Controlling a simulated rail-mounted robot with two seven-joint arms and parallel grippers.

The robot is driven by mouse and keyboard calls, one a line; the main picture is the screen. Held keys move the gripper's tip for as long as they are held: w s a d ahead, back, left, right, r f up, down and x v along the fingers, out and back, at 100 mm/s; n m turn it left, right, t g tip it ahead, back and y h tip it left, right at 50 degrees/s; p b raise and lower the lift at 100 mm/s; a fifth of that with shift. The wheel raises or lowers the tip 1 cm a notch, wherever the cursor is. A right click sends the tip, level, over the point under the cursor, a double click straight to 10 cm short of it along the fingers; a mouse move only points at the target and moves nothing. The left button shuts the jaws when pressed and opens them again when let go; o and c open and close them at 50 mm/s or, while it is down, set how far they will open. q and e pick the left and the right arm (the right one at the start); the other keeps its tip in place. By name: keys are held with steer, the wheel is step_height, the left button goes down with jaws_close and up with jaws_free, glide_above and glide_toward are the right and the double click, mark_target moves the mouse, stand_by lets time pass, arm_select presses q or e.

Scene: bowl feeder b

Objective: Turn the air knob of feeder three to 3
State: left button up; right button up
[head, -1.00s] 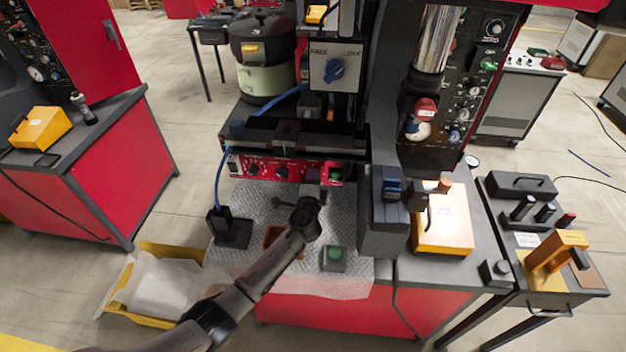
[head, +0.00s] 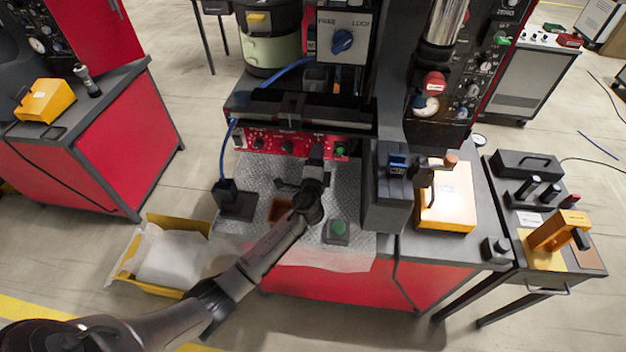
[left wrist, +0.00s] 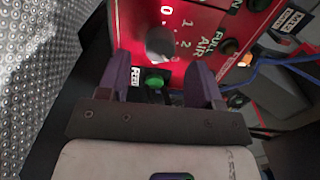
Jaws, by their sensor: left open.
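The red control panel (head: 268,144) is a low strip on the front of the machine in the head view. In the left wrist view the panel (left wrist: 195,12) fills the top and carries a grey air knob (left wrist: 160,44), with 0, 1, 2, FULL and AIR printed around it. The knob's pointer is too blurred to read. My left gripper (left wrist: 161,66) is open, its purple fingers on either side just below the knob, with nothing visible between them but a green button (left wrist: 155,83) behind. In the head view the left gripper (head: 317,158) is at the panel's right part. My right gripper is not in view.
A blue cable (left wrist: 285,62) runs right of the knob. A grey post and box (head: 385,205) stand right of the gripper. A green-button box (head: 338,231) and a brown tray (head: 280,210) sit on the textured mat (head: 262,172) below.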

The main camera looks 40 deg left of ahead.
arm_select(q)
steer(key=v, duration=1.1)
stand_by(0.3)
